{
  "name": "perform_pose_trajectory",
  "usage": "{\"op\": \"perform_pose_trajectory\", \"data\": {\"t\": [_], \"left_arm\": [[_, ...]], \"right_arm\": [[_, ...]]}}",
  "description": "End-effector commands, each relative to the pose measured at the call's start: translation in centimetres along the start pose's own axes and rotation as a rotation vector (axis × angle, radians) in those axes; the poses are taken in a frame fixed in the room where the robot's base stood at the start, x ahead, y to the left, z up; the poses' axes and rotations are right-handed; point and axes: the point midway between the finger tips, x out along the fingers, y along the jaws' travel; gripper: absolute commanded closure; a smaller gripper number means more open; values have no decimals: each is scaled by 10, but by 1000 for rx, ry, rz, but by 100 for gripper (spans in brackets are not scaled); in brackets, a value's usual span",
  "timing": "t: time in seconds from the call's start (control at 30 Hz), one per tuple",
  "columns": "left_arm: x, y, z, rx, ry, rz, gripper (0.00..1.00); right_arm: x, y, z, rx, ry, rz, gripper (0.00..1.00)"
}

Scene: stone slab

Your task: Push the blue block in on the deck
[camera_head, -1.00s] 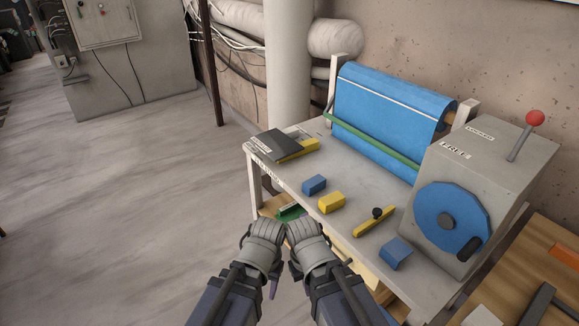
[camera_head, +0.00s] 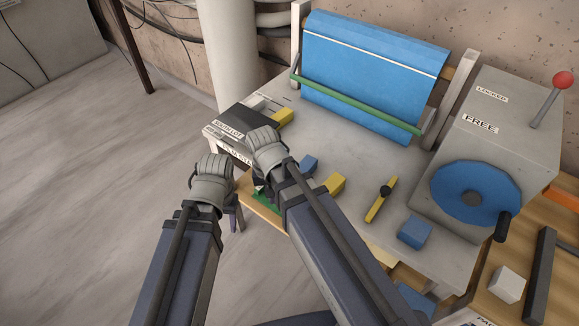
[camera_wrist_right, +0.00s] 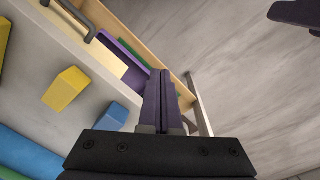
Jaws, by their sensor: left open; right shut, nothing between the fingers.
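Two blue blocks lie on the grey table deck (camera_head: 330,135). One blue block (camera_head: 308,164) is near the front edge, partly hidden behind my right gripper (camera_head: 262,180); it also shows in the right wrist view (camera_wrist_right: 111,115). The other blue block (camera_head: 414,233) lies further right, near the front edge. My right gripper is shut and empty, just left of the nearer blue block; whether it touches is unclear. Its dark purple fingers (camera_wrist_right: 163,98) are together, over the front edge and the open drawer. My left gripper (camera_head: 233,216) is open, off the table to the left.
A yellow block (camera_head: 328,186) and a yellow bar with a black knob (camera_head: 381,198) lie between the blue blocks. A dark box (camera_head: 240,125) stands at the left end. Behind is a blue sheet (camera_head: 370,75) with a green bar. A machine with a blue wheel (camera_head: 475,193) stands right.

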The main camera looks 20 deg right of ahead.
Motion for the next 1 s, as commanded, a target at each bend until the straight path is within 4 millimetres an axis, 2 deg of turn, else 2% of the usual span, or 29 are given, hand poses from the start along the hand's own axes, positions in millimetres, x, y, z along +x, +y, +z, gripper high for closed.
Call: {"op": "perform_pose_trajectory", "data": {"t": [0.03, 0.1, 0.2, 0.33, 0.47, 0.73, 1.0], "left_arm": [[-19, -2, 1, 0, 0, 0, 50], [-29, -3, 2, 0, 0, 0, 50], [-40, -4, 2, 0, 0, 0, 50], [-46, -4, 3, 0, 0, 0, 50], [-47, -4, 3, 0, 0, 0, 50], [-40, -4, 2, 0, 0, 0, 50], [-13, -1, 1, 0, 0, 0, 50]], "right_arm": [[-19, 6, -22, 135, -1, -13, 100], [-28, 16, -40, 312, -3, -28, 100], [-38, 28, -61, 519, -8, -46, 100], [-44, 38, -76, 689, -14, -60, 100], [-45, 42, -81, 750, -16, -65, 100], [-37, 41, -80, 750, -16, -65, 100], [-11, 40, -80, 748, -16, -65, 100]]}}
